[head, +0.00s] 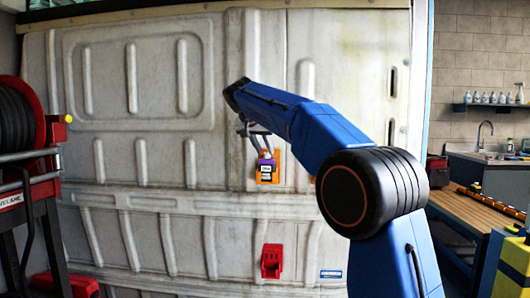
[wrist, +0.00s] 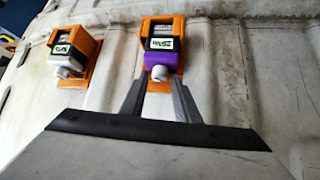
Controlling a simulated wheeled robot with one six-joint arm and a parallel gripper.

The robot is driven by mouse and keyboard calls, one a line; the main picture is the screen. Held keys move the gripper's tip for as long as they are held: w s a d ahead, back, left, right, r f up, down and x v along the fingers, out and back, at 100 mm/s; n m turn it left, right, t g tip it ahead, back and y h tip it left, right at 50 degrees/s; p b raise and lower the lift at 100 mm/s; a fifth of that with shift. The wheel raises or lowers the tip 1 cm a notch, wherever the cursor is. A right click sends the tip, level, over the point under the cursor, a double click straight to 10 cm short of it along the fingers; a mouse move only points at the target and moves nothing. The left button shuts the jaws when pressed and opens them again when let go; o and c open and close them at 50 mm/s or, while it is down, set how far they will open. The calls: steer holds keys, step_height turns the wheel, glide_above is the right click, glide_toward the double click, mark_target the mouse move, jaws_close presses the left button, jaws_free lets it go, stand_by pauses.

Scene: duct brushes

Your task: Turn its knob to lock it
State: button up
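In the head view my gripper (head: 261,148) is at the top of the purple unit (head: 267,162).
The holders are fixed to a worn, ribbed white panel (head: 140,230). A red bin (head: 272,262) hangs lower on it. A red hose reel (head: 20,120) stands at the left. A wooden bench (head: 475,210) and a sink stand at the right.

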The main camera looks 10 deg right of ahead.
steer(key=v, duration=1.5)
steer(key=shift+s, duration=0.2)
